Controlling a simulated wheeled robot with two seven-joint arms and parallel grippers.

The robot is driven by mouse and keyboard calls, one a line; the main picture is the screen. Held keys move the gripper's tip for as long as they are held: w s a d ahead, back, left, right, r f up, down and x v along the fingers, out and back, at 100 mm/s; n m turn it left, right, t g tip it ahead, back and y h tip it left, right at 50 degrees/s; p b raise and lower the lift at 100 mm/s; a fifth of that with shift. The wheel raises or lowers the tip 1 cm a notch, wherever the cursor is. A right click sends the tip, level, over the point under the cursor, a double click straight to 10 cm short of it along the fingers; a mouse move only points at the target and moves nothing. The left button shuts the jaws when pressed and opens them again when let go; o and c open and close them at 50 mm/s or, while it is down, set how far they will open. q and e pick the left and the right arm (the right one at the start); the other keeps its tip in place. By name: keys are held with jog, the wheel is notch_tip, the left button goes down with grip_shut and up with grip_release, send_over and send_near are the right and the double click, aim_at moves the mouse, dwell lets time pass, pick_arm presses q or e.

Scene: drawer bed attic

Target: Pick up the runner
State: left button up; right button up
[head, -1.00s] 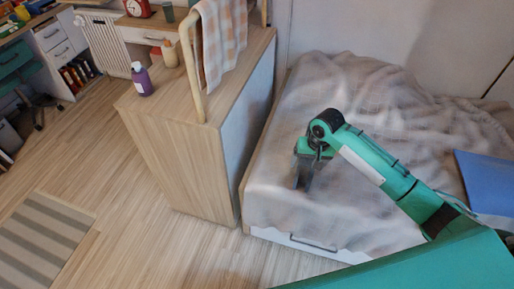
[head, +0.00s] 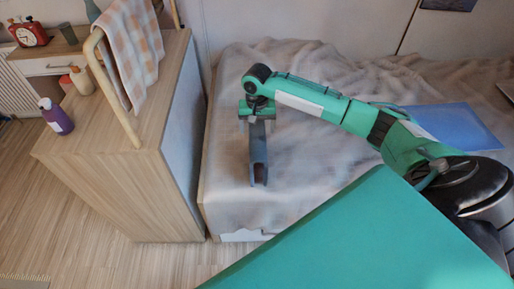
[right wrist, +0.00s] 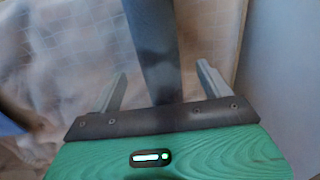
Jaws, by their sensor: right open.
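A long dark grey bar, which I take to be the runner (head: 259,160), lies over the pale rumpled blanket of the bed near its left side. In the right wrist view the runner (right wrist: 153,50) runs down from the top edge to between the fingers. My right gripper (head: 256,122) is over the runner's far end in the head view. In the right wrist view the right gripper (right wrist: 160,85) is open, one finger on each side of the bar, with gaps between. Whether the bar rests fully on the blanket is hard to tell. My left gripper is not in view.
A wooden cabinet (head: 120,165) stands left of the bed (head: 225,200), carrying a purple bottle (head: 57,118) and a rail with a checked cloth (head: 130,50). A blue flat item (head: 450,125) lies on the bed at right. Blanket around the bar is mostly clear.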

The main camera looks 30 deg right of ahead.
aim_at(257, 134)
jog(key=shift+d+f, duration=0.15)
jog(key=shift+f, duration=3)
jog(key=shift+c, duration=0.4)
jog(key=c, duration=1.4)
jog(key=shift+o, duration=0.2)
jog(key=shift+r, duration=0.1)
